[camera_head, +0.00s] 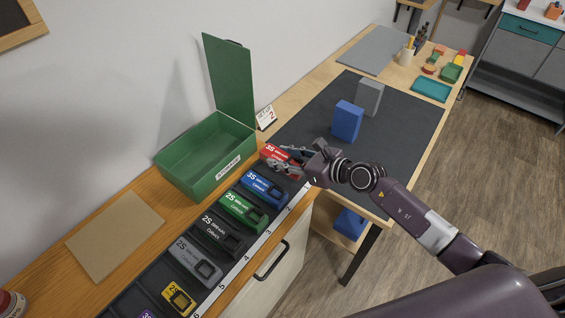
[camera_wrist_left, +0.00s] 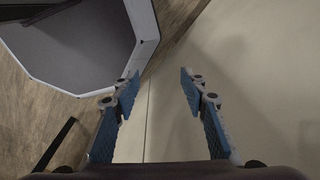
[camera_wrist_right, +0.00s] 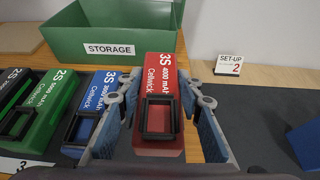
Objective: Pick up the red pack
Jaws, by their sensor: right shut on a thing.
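The red pack (camera_wrist_right: 158,88) lies between the two fingers of my right gripper (camera_wrist_right: 160,98) in the right wrist view. It has white 3S and Cellwick lettering and a dark square frame at its near end. In the head view the red pack (camera_head: 276,153) is at the far end of the row of packs, and my right gripper (camera_head: 292,163) is shut on it. I cannot tell if it is clear of the surface. My left gripper (camera_wrist_left: 158,92) shows in the left wrist view, its fingers apart with nothing between them.
Blue (camera_head: 263,188), green (camera_head: 240,208) and grey (camera_head: 195,262) packs sit in the slotted row. A green storage box (camera_head: 205,160) with raised lid stands behind. A set-up card (camera_head: 266,117) and blue block (camera_head: 347,121) are nearby. The dark mat (camera_head: 400,130) has free room.

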